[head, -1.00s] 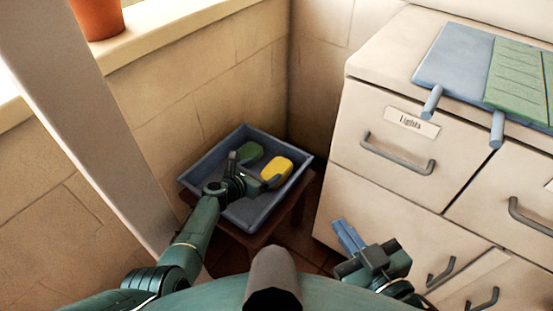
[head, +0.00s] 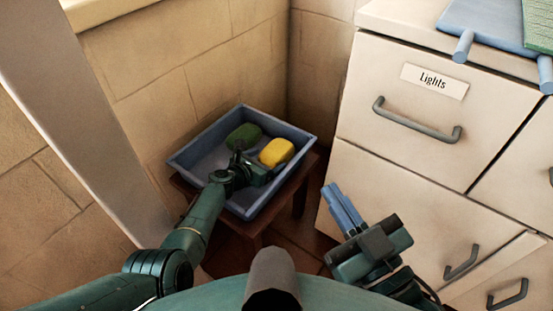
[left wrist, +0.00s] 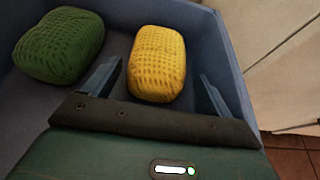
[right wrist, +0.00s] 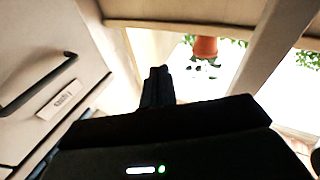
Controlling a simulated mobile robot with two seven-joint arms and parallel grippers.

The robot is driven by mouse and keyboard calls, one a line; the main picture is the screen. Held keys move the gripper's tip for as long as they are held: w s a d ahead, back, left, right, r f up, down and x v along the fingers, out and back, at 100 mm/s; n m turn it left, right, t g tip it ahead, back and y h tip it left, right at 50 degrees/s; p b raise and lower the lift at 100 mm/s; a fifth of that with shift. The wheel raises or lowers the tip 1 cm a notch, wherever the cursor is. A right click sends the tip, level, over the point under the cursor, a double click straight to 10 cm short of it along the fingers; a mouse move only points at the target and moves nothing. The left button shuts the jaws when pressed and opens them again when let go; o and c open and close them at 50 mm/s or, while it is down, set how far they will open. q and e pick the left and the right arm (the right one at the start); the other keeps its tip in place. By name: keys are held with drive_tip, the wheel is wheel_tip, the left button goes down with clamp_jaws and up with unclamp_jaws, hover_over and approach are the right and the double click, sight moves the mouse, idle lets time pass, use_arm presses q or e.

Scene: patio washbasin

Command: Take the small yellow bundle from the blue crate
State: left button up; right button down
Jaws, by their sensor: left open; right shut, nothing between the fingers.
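The small yellow bundle (head: 277,152) lies in the blue crate (head: 203,163), toward its right side. A green bundle (head: 243,137) lies beside it on the left. My left gripper (head: 259,164) is open over the crate, at the near end of the yellow bundle. In the left wrist view the yellow bundle (left wrist: 157,62) shows between the two spread fingers, with a gap on each side. I cannot tell how deep the fingers reach. The green bundle (left wrist: 60,45) is outside the left finger. My right gripper (head: 342,207) is shut and empty, right of the crate.
The crate stands on a dark wooden stool (head: 252,239) in the wall corner. White drawers, one with a "Lights" label (head: 434,81), stand at right, close to my right gripper. A blue board (head: 490,22) overhangs the countertop edge. A slanted post (head: 75,110) stands at left.

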sight(277, 154)
use_arm(q)
drive_tip(key=b+x, duration=0.2)
drive_tip(key=shift+w+d+f+b, duration=0.1)
drive_tip(key=shift+w+f+b, duration=0.1)
drive_tip(key=shift+w+b, duration=0.15)
drive_tip(key=shift+b+x, duration=0.8)
drive_tip(key=shift+b, duration=0.15)
drive_tip(key=shift+w+d+r, duration=0.1)
drive_tip(key=shift+d+r, duration=0.05)
drive_tip(key=shift+r, duration=0.1)
use_arm(e)
drive_tip(key=r+n+y, duration=0.1)
drive_tip(key=w+r+n+t+y, duration=0.1)
drive_tip(key=r+y, duration=0.1)
drive_tip(key=shift+r+t, duration=0.25)
drive_tip(key=shift+t, duration=0.05)
use_arm(q)
drive_tip(key=c, duration=0.8)
